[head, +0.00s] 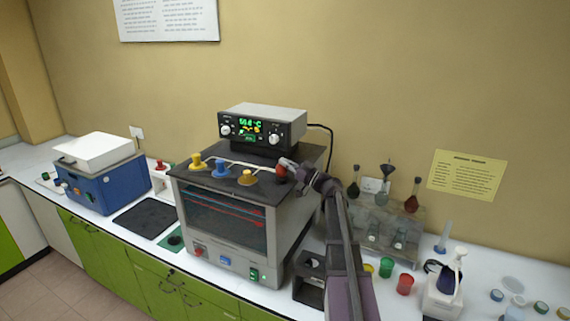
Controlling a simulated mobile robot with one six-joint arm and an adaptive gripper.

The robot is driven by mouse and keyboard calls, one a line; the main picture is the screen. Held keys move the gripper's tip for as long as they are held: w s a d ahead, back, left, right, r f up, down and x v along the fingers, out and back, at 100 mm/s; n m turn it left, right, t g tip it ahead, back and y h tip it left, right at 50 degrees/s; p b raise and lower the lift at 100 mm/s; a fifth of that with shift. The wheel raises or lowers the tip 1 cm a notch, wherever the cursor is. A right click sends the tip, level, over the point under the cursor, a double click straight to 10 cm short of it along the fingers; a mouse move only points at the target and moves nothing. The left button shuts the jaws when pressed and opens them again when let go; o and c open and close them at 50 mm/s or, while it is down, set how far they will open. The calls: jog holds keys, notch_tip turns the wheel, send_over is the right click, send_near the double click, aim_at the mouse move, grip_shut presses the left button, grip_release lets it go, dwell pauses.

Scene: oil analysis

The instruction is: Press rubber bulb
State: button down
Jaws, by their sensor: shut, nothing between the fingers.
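My gripper (288,163) is at the far end of my arm, above the right rear part of the top of a grey bath unit (296,225). It is small in view and looks shut. A small red, rounded piece (281,172) sits right at the fingertips on the unit's top. It may be the rubber bulb, but I cannot tell for sure. I cannot tell whether the fingers touch it. To its left on the same top stand a yellow (246,178), a blue (220,168) and another yellow knob-like piece (197,161).
A control box (290,113) with a lit display stands behind the knobs, close to my gripper. A rack of dark-bulbed glassware (399,223) stands to the right. A blue instrument (104,180) with a white lid is at left. My arm hides part of the bench.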

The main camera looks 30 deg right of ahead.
jog(key=shift+f+b, duration=1.05)
jog(key=shift+r, duration=0.2)
notch_tip(320, 180, up, 4)
jog(key=p, duration=0.4)
jog(key=shift+a, duration=0.1)
jog(key=b+v, duration=0.3)
jog(key=v, duration=0.7)
jog(key=shift+s+f, duration=0.1)
dwell(0.4)
